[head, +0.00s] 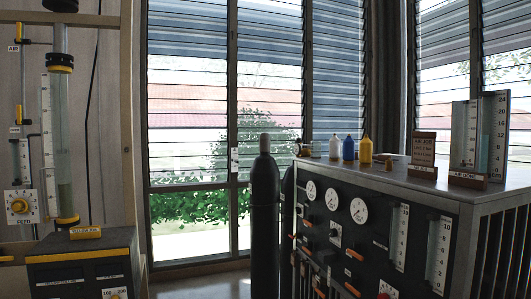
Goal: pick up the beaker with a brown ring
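I do not see a beaker with a brown ring in the head view. Neither of my grippers shows in this view.
A control cabinet (345,238) with gauges and knobs stands at right. A column rig (62,140) stands at left. Bare floor (205,287) lies between.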

